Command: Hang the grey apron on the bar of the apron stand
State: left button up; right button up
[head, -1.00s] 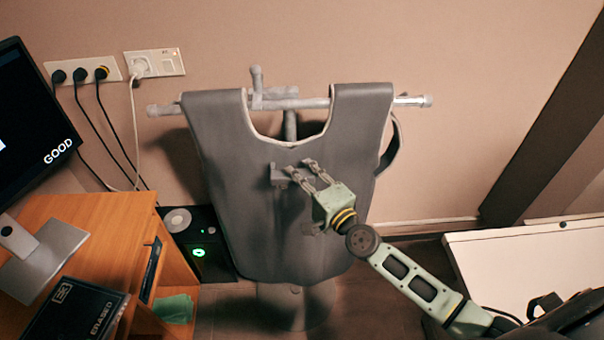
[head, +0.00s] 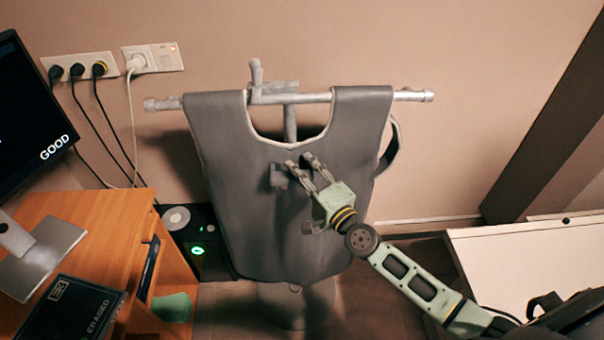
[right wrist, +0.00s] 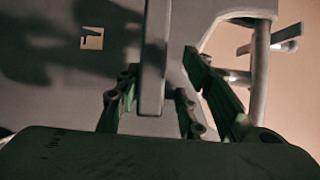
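The grey apron (head: 265,215) hangs over the bar (head: 310,98) of the apron stand, one shoulder on each side of the neck opening. The bar's left end (head: 160,104) and right end stick out past the shoulders. My right gripper (head: 305,160) is in front of the apron's chest, its fingers spread. A small grey tab (head: 278,177) stands out from the apron beside the fingers. In the right wrist view, a grey strip (right wrist: 154,55) lies between the separated fingers (right wrist: 160,90), with no clear contact. My left gripper is out of view.
A wooden desk (head: 85,225) with a monitor (head: 30,110) and a dark box (head: 70,310) is at left. A dark unit with a green light (head: 197,250) stands beside it. A white surface (head: 530,255) is at right. Wall sockets (head: 152,58) are behind.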

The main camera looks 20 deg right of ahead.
jog(key=shift+s+a+f, duration=0.1)
jog(key=shift+s+f, duration=0.05)
jog(key=shift+f, duration=0.25)
jog(key=v, duration=1.2)
jog(key=shift+r, duration=0.3)
